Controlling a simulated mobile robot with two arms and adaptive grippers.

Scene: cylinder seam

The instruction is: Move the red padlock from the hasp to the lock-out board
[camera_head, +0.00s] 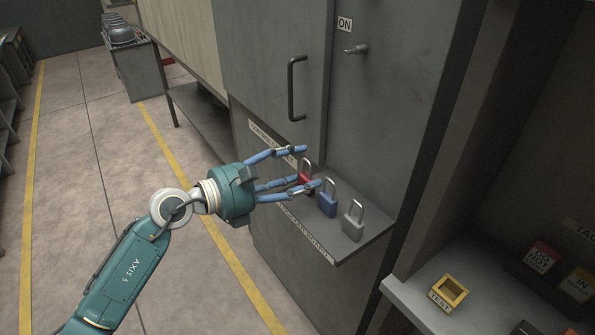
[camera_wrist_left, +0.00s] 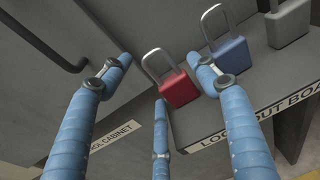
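The red padlock (camera_head: 307,178) stands upright at the left end of the lock-out board (camera_head: 376,222), a grey ledge on the cabinet front. In the left wrist view the red padlock (camera_wrist_left: 179,90) shows whole, its shackle closed. My left gripper (camera_head: 309,168) has blue fingers spread apart around the red padlock, partly covering it in the head view. In the left wrist view the fingertips of my left gripper (camera_wrist_left: 160,72) are apart, with no clear grip on the padlock. I cannot make out the hasp. My right gripper is not in view.
A blue padlock (camera_head: 327,199) and a grey padlock (camera_head: 353,221) stand to the right of the red one. A dark door handle (camera_head: 293,88) and a knob (camera_head: 357,49) below an ON label are above. A yellow box (camera_head: 449,292) sits on a lower right shelf.

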